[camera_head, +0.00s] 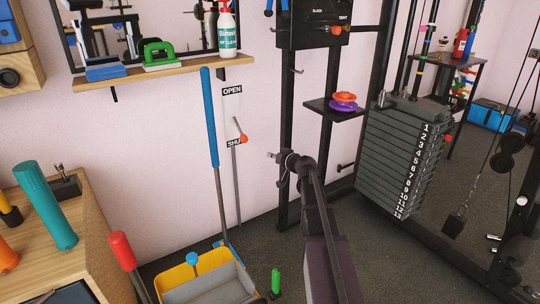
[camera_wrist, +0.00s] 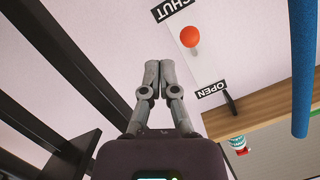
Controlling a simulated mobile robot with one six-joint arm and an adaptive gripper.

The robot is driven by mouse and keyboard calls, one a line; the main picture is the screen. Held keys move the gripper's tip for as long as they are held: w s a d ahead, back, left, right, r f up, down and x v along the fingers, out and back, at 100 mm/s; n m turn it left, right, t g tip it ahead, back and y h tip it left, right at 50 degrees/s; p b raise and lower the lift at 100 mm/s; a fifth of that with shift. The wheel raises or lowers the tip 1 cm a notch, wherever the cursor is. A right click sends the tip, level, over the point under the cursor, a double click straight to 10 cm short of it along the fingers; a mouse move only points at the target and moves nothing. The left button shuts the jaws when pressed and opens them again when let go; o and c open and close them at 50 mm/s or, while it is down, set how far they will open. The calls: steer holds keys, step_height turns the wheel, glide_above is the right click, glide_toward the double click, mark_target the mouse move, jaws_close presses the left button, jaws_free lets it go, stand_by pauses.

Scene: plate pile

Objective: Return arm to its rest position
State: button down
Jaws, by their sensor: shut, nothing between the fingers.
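My gripper (camera_wrist: 160,68) is shut and empty, its two grey fingers side by side in the wrist view. In the head view my arm reaches up from the lower right, and the gripper (camera_head: 274,156) is at its end, in front of the pale wall and the black rack upright. A lever with an orange-red knob (camera_head: 243,138) is on the wall left of the gripper, between the OPEN label (camera_head: 232,90) and the SHUT label (camera_head: 236,143). The knob (camera_wrist: 190,36) also shows in the wrist view, beyond the fingertips and apart from them.
The black rack (camera_head: 286,170) stands close to my gripper. A small shelf (camera_head: 320,104) bears orange and purple discs (camera_head: 343,100). The numbered weight stack (camera_head: 395,160) is to the right. A wooden cabinet (camera_head: 95,225) stands left.

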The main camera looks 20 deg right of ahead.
stand_by(0.4)
steer(key=s+a+f+n+g+p, duration=0.2)
steer(key=s+a+g, duration=0.2)
steer(key=s+a, duration=0.35)
steer(key=s+a+f+n+g+p, duration=0.1)
steer(key=s+a+f+g+p, duration=0.25)
steer(key=s+a, duration=0.4)
steer(key=s+a+m+g+h+p, duration=0.15)
steer(key=s+g, duration=0.25)
steer(key=s, duration=0.5)
steer(key=s+a+n+g+h+p, duration=0.1)
steer(key=s+a+g+h+p, duration=0.15)
steer(key=s, duration=0.55)
step_height(320, 180, up, 38)
steer(key=p, duration=3.7)
steer(key=shift+f+g+h, duration=0.2)
steer(key=shift+g+h, duration=0.1)
steer(key=shift+h, duration=0.1)
steer(key=shift+w+d+m, duration=0.1)
steer(key=shift+m, duration=0.15)
